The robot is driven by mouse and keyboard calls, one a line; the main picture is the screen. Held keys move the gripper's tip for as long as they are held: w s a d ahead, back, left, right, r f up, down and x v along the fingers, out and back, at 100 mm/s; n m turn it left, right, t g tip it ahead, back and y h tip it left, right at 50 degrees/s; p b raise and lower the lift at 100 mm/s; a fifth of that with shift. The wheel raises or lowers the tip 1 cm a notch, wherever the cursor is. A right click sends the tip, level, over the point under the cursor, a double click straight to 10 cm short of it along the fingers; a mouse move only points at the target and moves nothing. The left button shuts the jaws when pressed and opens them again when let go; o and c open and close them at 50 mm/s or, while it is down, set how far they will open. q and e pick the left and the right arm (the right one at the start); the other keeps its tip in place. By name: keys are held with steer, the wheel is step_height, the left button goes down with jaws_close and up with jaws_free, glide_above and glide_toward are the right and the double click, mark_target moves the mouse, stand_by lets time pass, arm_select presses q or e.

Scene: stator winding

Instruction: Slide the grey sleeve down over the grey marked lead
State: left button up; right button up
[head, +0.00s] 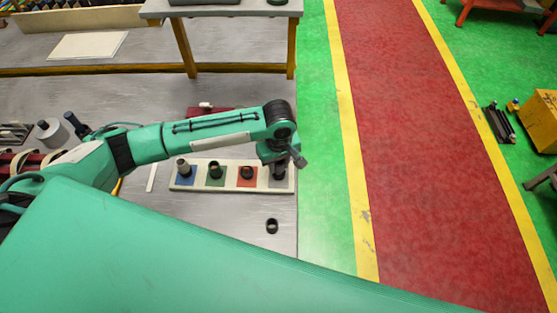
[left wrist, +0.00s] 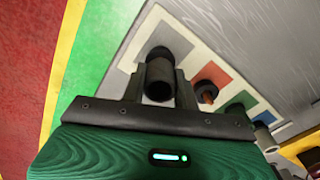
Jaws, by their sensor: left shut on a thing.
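My left gripper (left wrist: 160,88) is shut on the grey sleeve (left wrist: 160,79), a dark hollow tube with its open end toward the left wrist camera. In the head view my left gripper (head: 290,158) is over the grey patch (head: 278,184) at the right end of the pale strip (head: 231,186). In the left wrist view a dark round shape (left wrist: 172,37) shows just behind the sleeve, over the grey patch. The grey marked lead cannot be told apart there. Whether the sleeve is around it cannot be told. My right gripper is not in view.
Dark posts stand on the red (head: 247,171) and green (head: 215,170) patches, and a light-ended one on the blue patch (head: 183,168). A small black cylinder (head: 272,226) stands on the bare table in front. The table's right edge is close to the strip.

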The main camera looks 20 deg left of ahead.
arm_select(q)
steer(key=shift+f, duration=0.3)
steer(key=o, duration=0.9)
steer(key=shift+o, duration=0.6)
step_height(320, 180, up, 14)
steer(key=b, duration=0.2)
steer(key=shift+b, duration=0.3)
steer(key=shift+f, duration=0.1)
